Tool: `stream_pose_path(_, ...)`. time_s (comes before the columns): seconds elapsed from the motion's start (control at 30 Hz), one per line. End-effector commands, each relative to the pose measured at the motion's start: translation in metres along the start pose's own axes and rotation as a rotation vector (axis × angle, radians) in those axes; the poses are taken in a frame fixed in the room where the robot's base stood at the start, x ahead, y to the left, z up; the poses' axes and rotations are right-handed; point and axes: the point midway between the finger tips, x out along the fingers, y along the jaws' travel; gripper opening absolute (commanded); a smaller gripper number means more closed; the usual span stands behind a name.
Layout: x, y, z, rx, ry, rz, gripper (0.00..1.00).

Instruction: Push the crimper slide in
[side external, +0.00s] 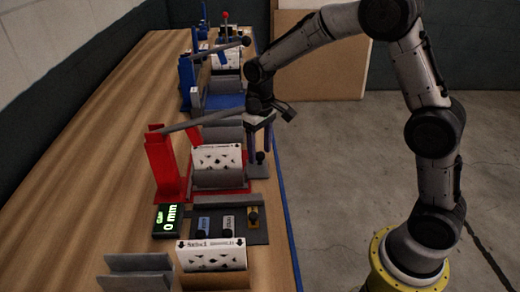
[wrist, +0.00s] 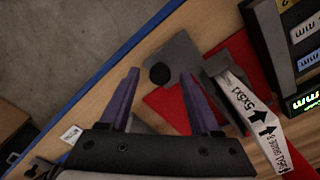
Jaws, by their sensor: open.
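The red crimper (side external: 162,165) stands mid-table in the side view, its long grey lever (side external: 195,121) slanting up to the right. A grey holder at its base carries a white printed filter box (side external: 218,157); the box also shows in the wrist view (wrist: 250,105). The slide's black knob (side external: 261,157) stands on a grey plate at the table's right edge. My gripper (side external: 260,146) is open and points down over it. In the wrist view the knob (wrist: 159,75) appears between the two purple fingers (wrist: 160,82). I cannot tell whether they touch it.
A dark panel (side external: 255,236) with labelled blocks and a green-lit gap display (side external: 168,220) reading 0 mm sit nearer. Another printed box (side external: 212,254) stands in front. A blue press (side external: 187,82) is behind.

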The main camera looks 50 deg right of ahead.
Motion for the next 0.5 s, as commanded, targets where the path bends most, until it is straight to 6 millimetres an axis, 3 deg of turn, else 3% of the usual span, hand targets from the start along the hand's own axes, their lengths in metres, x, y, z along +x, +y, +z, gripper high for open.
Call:
stream_pose_path(0.33, 0.0043, 0.0000, 0.0001, 0.000, 0.000, 0.000, 0.64)
stream_pose_path(0.5, 0.0041, 0.0000, 0.0001, 0.000, 0.000, 0.000, 0.35)
